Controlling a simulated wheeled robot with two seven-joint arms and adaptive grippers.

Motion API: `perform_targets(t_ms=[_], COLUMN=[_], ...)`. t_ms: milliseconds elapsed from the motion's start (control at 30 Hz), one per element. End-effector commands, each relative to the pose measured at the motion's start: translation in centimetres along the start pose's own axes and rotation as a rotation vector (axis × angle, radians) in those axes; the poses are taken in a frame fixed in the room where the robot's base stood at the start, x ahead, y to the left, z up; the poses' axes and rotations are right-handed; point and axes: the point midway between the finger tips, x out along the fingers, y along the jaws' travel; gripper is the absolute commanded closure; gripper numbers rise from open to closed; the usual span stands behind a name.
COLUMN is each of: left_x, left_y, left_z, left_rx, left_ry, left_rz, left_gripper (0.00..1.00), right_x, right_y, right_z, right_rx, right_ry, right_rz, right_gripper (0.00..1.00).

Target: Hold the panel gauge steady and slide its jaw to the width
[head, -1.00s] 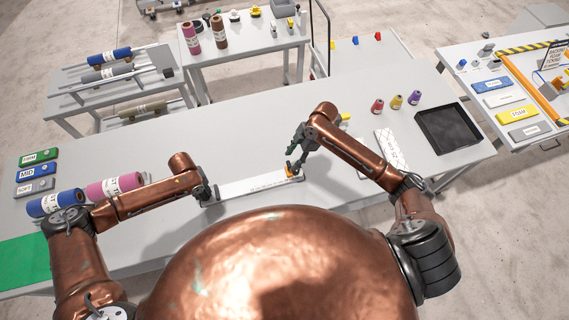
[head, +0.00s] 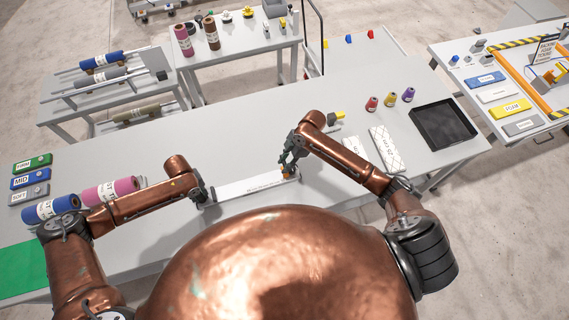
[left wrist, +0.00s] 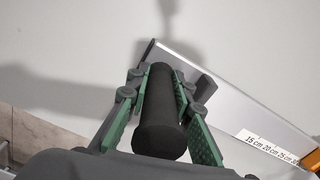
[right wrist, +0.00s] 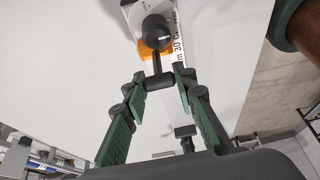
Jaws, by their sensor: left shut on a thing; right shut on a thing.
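The panel gauge (head: 245,188) is a long pale bar lying on the grey table in front of me, with a printed centimetre scale. Its orange jaw (head: 286,171) sits near the bar's right end. My left gripper (head: 207,194) is shut on the black upright handle (left wrist: 162,112) at the gauge's left end. My right gripper (head: 287,163) is at the orange jaw, its fingers on either side of a small black crossbar handle (right wrist: 160,81). In the right wrist view a dark round knob (right wrist: 156,32) stands on the jaw. The jaw's exact scale reading is too small to tell.
A black tray (head: 481,134) stands at the right, near several thread spools (head: 390,100). A white patterned block (head: 391,149) lies by my right forearm. Blue and pink rolls (head: 110,190) lie at the left. The table behind the gauge is clear.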

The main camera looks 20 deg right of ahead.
Motion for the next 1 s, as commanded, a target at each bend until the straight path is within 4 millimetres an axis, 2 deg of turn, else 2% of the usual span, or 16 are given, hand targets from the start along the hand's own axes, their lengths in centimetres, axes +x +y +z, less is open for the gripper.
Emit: perform_targets(t_ms=[33,300,667,767,900,1000], left_x=[0.6,0.6,0.6,0.6,0.6,0.6], left_y=[0.3,0.3,0.3,0.3,0.3,0.3], left_z=[-0.5,-0.5,-0.5,-0.5,-0.5,-0.5], left_rx=[-0.002,-0.002,-0.002,-0.002,-0.002,-0.002], left_ry=[0.01,0.01,0.01,0.01,0.01,0.01], left_rz=[0.006,0.006,0.006,0.006,0.006,0.005], left_gripper=[1.0,1.0,1.0,1.0,1.0,1.0], right_x=[0.1,0.1,0.1,0.5,1.4,1.8], right_y=[0.0,0.0,-0.1,0.0,0.0,-0.1], right_z=[0.0,0.0,-0.1,-1.1,-3.4,-4.2], right_rx=[0.0,0.0,0.0,-0.001,-0.003,-0.001], right_ry=[0.0,0.0,0.0,0.001,0.003,0.001], right_rz=[-0.001,-0.001,-0.002,-0.002,-0.002,-0.002], right_gripper=[0.82,1.0,1.0,1.0,1.0,1.0])
